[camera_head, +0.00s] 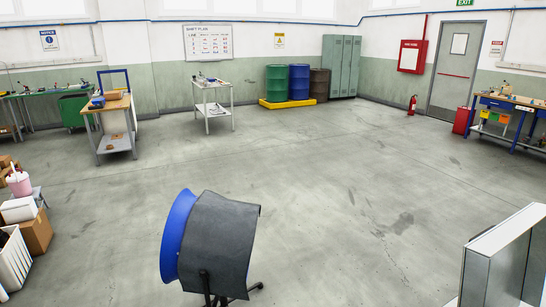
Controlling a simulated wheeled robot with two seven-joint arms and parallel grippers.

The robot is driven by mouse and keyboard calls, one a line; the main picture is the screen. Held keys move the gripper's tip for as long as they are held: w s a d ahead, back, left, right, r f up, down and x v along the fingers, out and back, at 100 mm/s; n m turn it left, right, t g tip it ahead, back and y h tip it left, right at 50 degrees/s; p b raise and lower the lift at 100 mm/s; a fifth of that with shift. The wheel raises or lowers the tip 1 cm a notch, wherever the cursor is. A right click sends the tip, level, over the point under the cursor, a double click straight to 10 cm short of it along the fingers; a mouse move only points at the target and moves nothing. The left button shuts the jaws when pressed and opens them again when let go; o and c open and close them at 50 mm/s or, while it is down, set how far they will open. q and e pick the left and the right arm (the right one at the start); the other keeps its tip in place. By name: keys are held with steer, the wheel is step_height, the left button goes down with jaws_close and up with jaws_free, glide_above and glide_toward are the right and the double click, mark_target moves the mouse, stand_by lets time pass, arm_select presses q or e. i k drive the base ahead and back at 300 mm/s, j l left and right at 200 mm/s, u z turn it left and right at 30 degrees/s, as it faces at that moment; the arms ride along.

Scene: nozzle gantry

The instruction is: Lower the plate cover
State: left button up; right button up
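I cannot make out a plate cover or a nozzle gantry for certain in the head view. A grey metal box-like frame with a white top edge (491,262) stands at the lower right and is cut off by the picture's edge. I cannot tell whether it belongs to the gantry. Neither of my grippers is in view.
Boxes (37,231) and a white crate (12,262) are at the left edge. A wooden-topped bench (112,103), a grey cart (213,92) and barrels (299,82) stand further back. The middle floor is clear.

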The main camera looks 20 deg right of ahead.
mark_target(504, 265)
steer(key=i+z, duration=0.2)
steer(key=z, duration=0.2)
steer(key=i+j+z, duration=0.15)
steer(key=z, duration=0.25)
steer(key=i+j+z, duration=0.2)
steer(key=z, duration=0.2)
steer(key=i+j+z, duration=0.25)
steer(key=z, duration=0.2)
steer(key=i+j+z, duration=0.1)
steer(key=j+z, duration=0.15)
steer(key=z, duration=0.15)
steer(key=i+j+z, duration=0.2)
steer(key=z, duration=0.2)
steer(key=i+j+z, duration=0.1)
steer(key=j+z, duration=0.2)
steer(key=z, duration=0.15)
steer(key=i+j+z, duration=0.1)
steer(key=j+z, duration=0.6)
steer(key=z, duration=0.15)
steer(key=i+j, duration=0.05)
